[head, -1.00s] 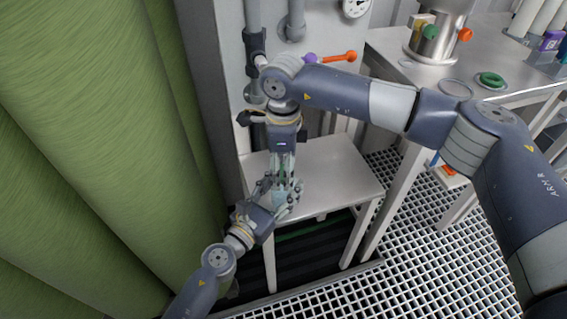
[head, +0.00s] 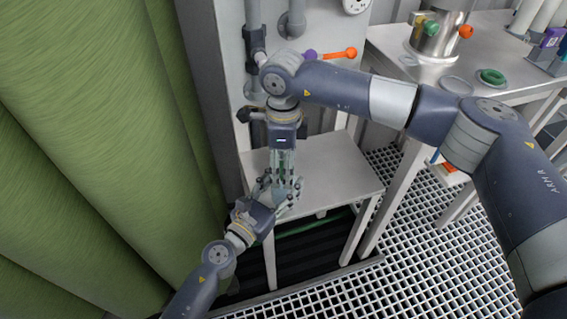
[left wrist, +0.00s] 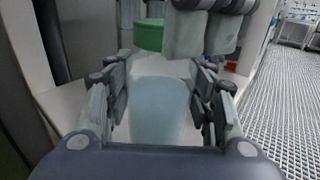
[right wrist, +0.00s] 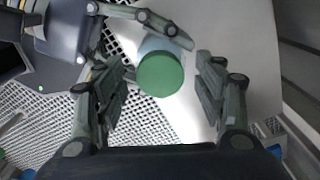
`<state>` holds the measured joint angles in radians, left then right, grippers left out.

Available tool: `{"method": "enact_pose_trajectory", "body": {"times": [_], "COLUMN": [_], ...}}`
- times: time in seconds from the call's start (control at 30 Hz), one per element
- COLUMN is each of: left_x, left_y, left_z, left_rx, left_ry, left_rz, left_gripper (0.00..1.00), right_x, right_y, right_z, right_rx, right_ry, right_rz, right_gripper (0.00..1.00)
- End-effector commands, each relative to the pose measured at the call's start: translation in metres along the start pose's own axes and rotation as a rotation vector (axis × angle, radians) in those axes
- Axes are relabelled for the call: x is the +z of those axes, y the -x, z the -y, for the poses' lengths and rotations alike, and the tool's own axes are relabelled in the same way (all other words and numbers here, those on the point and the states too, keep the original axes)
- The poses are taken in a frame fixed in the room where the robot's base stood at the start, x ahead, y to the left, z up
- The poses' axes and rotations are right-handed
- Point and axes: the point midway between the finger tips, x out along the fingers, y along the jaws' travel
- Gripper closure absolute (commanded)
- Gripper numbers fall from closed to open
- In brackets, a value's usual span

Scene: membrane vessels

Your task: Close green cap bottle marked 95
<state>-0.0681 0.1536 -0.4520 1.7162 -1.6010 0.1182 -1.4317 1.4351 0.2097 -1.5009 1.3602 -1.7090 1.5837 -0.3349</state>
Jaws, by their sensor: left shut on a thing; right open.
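The bottle has a pale blue, translucent body (left wrist: 160,105) and a green cap (left wrist: 148,34). No 95 marking is readable. My left gripper (head: 270,192) is shut around the body, with fingers on both sides in the left wrist view. The cap sits at the bottle's top; whether it is tight I cannot tell. My right gripper (head: 284,176) points down over the bottle. In the right wrist view the green cap (right wrist: 159,74) lies between its open fingers, with a gap to the right finger. In the head view the grippers mostly hide the bottle.
A small white table (head: 335,172) is beneath and behind the grippers. A larger table at right carries a steel vessel (head: 436,38) and a green ring (head: 492,77). Big green cylinders (head: 90,120) fill the left. A pipe valve with an orange handle (head: 340,54) is behind my right arm.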

Motion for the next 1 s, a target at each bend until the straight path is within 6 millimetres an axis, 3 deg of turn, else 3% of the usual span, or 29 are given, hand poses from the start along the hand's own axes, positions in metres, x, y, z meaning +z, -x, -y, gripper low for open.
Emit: {"method": "enact_pose_trajectory", "body": {"times": [0.13, 0.27, 0.7, 1.0], "left_x": [0.000, 0.000, 0.000, 0.000], "left_y": [0.000, 0.000, 0.000, 0.000], "left_z": [0.000, 0.000, 0.000, 0.000], "left_rx": [0.000, 0.000, 0.000, 0.000], "left_ry": [0.000, 0.000, 0.000, 0.000], "left_rz": [0.000, 0.000, 0.000, 0.000], "left_gripper": [1.00, 1.00, 1.00, 1.00], "right_x": [0.000, 0.001, 0.000, 0.000], "right_y": [0.004, 0.021, 0.105, 0.120], "right_z": [0.000, 0.001, 0.001, 0.000], "right_rx": [-0.001, -0.004, -0.001, 0.001], "right_ry": [0.000, 0.000, 0.000, 0.000], "right_rz": [0.001, 0.002, 0.001, 0.000], "right_gripper": [0.37, 0.37, 0.37, 0.37]}}
